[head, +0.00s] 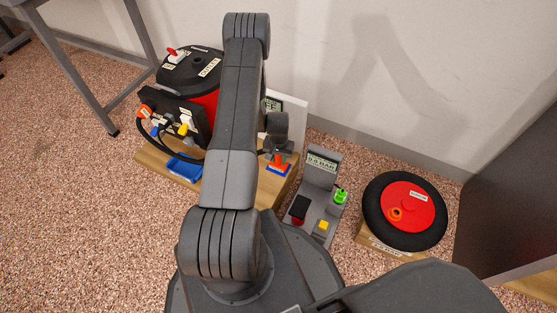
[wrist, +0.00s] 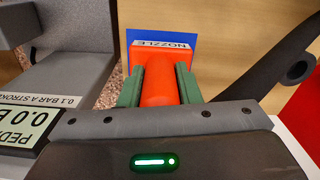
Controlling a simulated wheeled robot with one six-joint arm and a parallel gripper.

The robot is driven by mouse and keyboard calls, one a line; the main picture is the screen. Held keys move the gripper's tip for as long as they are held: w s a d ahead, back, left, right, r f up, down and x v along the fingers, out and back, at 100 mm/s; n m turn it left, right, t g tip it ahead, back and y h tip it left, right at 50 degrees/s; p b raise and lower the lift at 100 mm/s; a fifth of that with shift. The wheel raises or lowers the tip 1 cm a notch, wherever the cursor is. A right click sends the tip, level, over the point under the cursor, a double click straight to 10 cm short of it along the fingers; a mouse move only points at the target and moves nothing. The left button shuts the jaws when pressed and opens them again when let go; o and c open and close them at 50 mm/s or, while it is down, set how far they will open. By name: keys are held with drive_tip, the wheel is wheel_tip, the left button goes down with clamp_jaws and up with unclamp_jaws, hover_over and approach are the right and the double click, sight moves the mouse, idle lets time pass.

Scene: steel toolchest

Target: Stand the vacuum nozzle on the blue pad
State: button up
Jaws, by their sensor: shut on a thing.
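The vacuum nozzle (wrist: 160,82) is orange with a white NOZZLE label on its wide foot. My gripper (wrist: 160,72) is shut on it, one green finger on each side. The blue pad (wrist: 186,48) shows behind and beside the foot in the wrist view. In the head view the nozzle (head: 277,159) is upright over the blue pad (head: 285,173) on the wooden board, with my gripper (head: 277,150) at its top. I cannot tell whether the foot touches the pad or is slightly above it. My arm hides part of the board.
A red and black vacuum (head: 185,75) with a black hose stands left. A blue tray (head: 185,169) lies at the board's front left. A grey pedal unit (head: 318,177) stands right of the board, then a black wheel (head: 376,225) with a red hub. A wall is behind.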

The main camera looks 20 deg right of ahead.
drive_tip(key=shift+f, duration=0.15)
drive_tip(key=shift+f, duration=0.3)
drive_tip(key=o, duration=1)
drive_tip(key=shift+r, duration=0.1)
wheel_tip(320, 180, up, 12)
drive_tip(key=p, duration=0.3)
drive_tip(key=shift+r+p, duration=0.2)
drive_tip(key=shift+p, duration=0.15)
drive_tip(key=shift+f, duration=0.1)
drive_tip(key=shift+f+b, duration=1.5)
drive_tip(key=shift+f, duration=3.45)
drive_tip(key=shift+f, duration=0.15)
